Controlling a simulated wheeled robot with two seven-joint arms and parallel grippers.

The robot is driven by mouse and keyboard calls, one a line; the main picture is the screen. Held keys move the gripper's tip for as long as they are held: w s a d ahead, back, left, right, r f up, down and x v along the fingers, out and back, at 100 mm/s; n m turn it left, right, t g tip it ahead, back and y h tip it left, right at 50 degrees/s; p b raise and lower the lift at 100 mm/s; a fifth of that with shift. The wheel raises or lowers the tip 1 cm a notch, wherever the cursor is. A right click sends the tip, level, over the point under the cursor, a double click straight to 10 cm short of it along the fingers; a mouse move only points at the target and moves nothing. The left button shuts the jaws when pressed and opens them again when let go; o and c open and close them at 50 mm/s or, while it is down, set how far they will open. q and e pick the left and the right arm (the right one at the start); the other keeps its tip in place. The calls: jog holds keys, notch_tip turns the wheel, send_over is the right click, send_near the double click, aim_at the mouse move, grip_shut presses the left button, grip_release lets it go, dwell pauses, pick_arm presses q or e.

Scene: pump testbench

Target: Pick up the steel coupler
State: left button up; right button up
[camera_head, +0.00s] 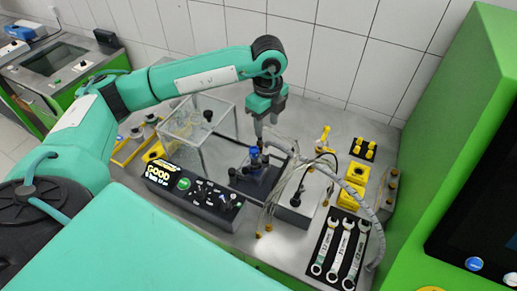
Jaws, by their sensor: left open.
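My left gripper (265,131) reaches in from the left and points down over the middle of the bench, its jaws open. Below it is a small blue-topped fitting (254,153) on a dark plate (254,183). The fingertips are close to the fitting, but I cannot tell whether they touch it. I cannot single out the steel coupler with certainty; parts around the fitting are small and partly hidden by the gripper and hoses. My right gripper is not in view.
A clear box frame (201,124) stands left of the gripper, behind a black control panel (194,195). Hoses (340,178) and a grey box (302,200) are to the right, with wrenches (340,252) and yellow blocks (352,185). A green cabinet (450,110) bounds the right.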

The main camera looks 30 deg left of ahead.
aim_at(266, 153)
pick_arm(q)
jog(key=f, duration=0.1)
jog(key=f+p, duration=0.2)
jog(key=f, duration=0.1)
jog(key=shift+d, duration=0.35)
notch_tip(266, 153, down, 3)
jog(key=shift+a+r+p, duration=0.1)
jog(key=shift+a+p, duration=0.05)
jog(key=shift+p, duration=0.3)
jog(key=shift+f+p, duration=0.3)
jog(key=shift+f, duration=0.55)
jog(key=f+p, duration=0.2)
jog(key=f, duration=0.1)
jog(key=f+p, duration=0.1)
jog(key=shift+s+f, duration=0.15)
jog(key=shift+s, duration=0.15)
jog(key=shift+f, duration=0.4)
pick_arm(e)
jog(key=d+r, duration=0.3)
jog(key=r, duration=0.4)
pick_arm(q)
jog(key=shift+c, duration=0.2)
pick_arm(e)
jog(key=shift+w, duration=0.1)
pick_arm(q)
grip_shut()
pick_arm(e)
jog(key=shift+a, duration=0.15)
